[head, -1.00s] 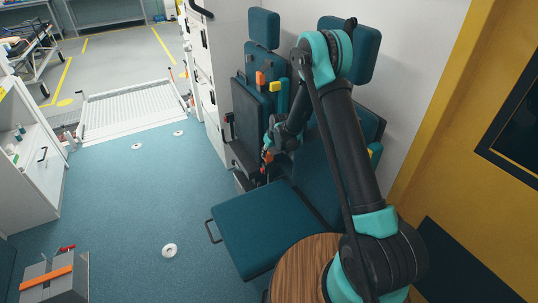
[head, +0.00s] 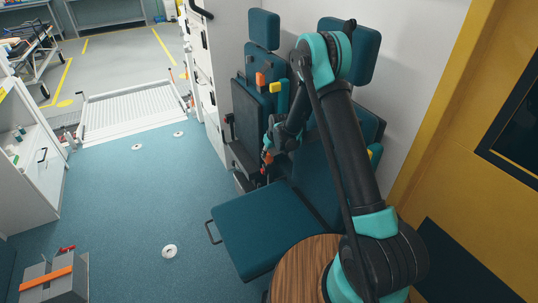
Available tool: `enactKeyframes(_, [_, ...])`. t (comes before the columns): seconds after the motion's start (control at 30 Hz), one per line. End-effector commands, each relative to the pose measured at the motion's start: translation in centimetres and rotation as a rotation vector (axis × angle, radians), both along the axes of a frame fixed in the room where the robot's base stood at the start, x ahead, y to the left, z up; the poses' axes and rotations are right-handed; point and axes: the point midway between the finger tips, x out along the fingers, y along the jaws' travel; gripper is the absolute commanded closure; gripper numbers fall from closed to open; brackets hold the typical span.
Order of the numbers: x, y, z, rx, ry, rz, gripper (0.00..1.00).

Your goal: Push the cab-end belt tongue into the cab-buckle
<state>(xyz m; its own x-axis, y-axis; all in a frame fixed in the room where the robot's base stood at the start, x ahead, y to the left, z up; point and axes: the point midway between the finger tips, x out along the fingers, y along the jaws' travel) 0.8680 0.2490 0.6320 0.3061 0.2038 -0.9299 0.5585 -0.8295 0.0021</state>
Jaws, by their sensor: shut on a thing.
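My gripper (head: 270,148) is at the far seat, low beside its folded seat part, at the end of my dark and teal arm. It is small and partly hidden by my own wrist. It is shut on a small orange piece (head: 268,158), which looks like the cab-end belt tongue. Just below it is a small red spot (head: 263,171), perhaps the cab-buckle on the dark seat base. I cannot tell whether tongue and buckle touch.
The near seat's teal cushion (head: 258,229) is folded down in front. An orange piece (head: 260,79) and a yellow piece (head: 282,98) are on the far seat's back. A wooden round top (head: 298,268) stands at the bottom. The blue floor at left is mostly clear.

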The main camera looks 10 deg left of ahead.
Motion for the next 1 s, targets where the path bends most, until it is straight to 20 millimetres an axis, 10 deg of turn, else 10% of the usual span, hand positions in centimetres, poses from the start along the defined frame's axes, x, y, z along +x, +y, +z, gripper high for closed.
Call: enactKeyframes(1.0, [0.0, 0.0, -1.3, 0.0, 0.0, 0.0, 1.0])
